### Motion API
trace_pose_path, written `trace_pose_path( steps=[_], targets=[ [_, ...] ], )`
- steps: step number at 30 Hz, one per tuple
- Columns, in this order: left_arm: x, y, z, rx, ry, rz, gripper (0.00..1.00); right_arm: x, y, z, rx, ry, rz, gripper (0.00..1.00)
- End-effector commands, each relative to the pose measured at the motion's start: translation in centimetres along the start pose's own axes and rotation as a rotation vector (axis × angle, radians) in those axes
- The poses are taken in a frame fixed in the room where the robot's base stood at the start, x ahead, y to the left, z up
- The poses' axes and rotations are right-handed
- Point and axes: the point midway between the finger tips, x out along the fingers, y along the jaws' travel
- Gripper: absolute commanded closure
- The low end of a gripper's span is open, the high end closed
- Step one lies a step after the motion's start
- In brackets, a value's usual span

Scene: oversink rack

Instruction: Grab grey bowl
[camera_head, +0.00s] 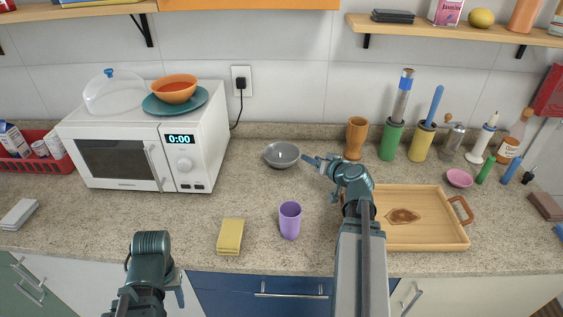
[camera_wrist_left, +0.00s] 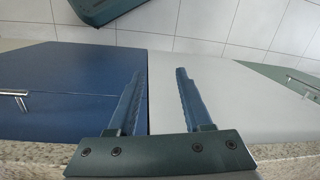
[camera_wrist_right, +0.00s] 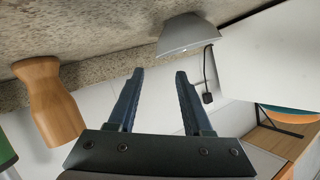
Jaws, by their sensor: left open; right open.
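The grey bowl (camera_head: 282,154) stands upright on the granite counter, right of the microwave, near the back wall. In the right wrist view the bowl (camera_wrist_right: 188,36) appears upside down, just beyond the fingertips. My right gripper (camera_head: 318,163) is open and empty, a short way right of the bowl and apart from it. Its two fingers (camera_wrist_right: 160,75) point towards the bowl. My left gripper (camera_wrist_left: 160,72) is open and empty, in front of the counter, low by the blue and white cabinet fronts. In the head view its fingers are mostly hidden by its own wrist.
A wooden cup (camera_head: 356,138) stands right of the bowl, behind my right arm. A purple cup (camera_head: 290,220) and yellow sponge (camera_head: 231,236) are nearer the front. The microwave (camera_head: 150,140) is left; a wooden tray (camera_head: 430,234) is right. Counter around the bowl is clear.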

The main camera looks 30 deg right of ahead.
Motion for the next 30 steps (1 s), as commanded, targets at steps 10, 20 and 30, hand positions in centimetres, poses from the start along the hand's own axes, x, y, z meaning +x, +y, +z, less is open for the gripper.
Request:
trace_pose_path(
  steps=[10,20,30],
  targets=[
    [1.5,0.1,-0.1,0.0,0.0,0.0,0.5,4.0,0.2,0.1,-0.001,0.0,-0.002,0.5],
    [2.4,0.2,-0.1,0.0,0.0,0.0,0.5,6.8,0.0,-0.1,0.0,0.0,0.0,0.5],
    [3.9,0.4,-0.2,0.001,0.0,0.0,0.5,10.1,0.4,0.1,-0.001,-0.001,-0.001,0.5]
  ],
)
